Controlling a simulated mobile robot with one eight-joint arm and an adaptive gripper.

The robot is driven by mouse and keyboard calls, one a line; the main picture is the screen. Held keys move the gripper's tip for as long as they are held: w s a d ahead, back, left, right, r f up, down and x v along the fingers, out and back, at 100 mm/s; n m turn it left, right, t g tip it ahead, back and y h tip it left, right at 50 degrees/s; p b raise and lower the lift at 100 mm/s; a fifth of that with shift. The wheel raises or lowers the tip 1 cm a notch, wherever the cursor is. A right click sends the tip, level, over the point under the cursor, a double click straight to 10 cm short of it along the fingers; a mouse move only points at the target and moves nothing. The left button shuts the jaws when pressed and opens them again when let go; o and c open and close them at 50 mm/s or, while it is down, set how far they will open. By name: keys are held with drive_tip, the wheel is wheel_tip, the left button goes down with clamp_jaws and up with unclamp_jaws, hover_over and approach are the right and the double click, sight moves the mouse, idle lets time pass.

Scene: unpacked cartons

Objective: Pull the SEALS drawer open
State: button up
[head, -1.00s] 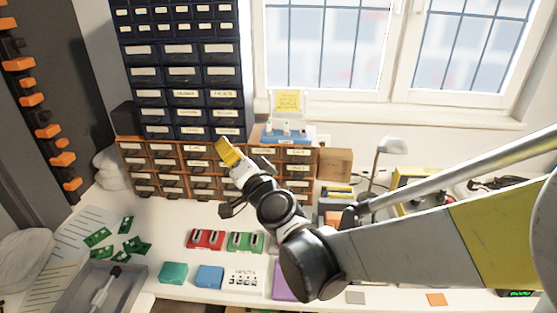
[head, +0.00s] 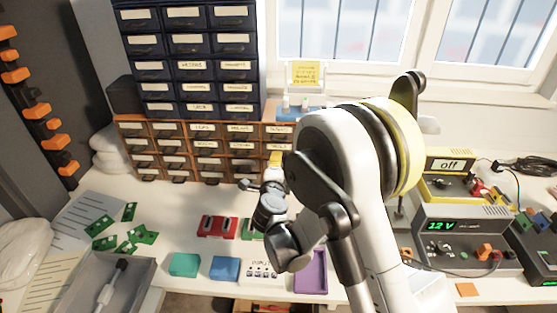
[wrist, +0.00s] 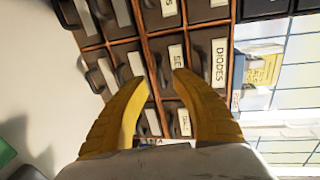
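My gripper (wrist: 160,80) is open, its two yellow fingers apart with nothing visible between them. In the wrist view the tips are close to the faces of small brown drawers. A label reading "SE" (wrist: 177,58), the rest hidden, shows just beyond the right finger's tip; it may mark the SEALS drawer (wrist: 160,55). Its pull is hard to make out, and I cannot tell whether a finger touches it. In the head view my gripper (head: 275,160) is in front of the right part of the brown drawer cabinet (head: 118,150), whose visible drawers look shut.
A drawer labelled DIODES (wrist: 210,50) lies beside it. Dark blue drawers (head: 188,65) stand above the brown cabinet. Red (head: 215,226), teal (head: 185,264) and blue (head: 225,268) items and a purple tray (head: 311,272) lie on the white bench. A power supply (head: 465,235) is at right.

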drive_tip(key=w, duration=0.4)
drive_tip(key=shift+d+f+b, duration=0.1)
drive_tip(key=shift+f+b, duration=0.25)
drive_tip(key=shift+b, duration=0.05)
clamp_jaws()
drive_tip(key=c, duration=0.5)
unclamp_jaws()
drive_tip(key=shift+c, duration=0.2)
drive_tip(key=o, duration=0.5)
drive_tip(key=shift+o, duration=0.2)
drive_tip(key=shift+s, duration=0.15)
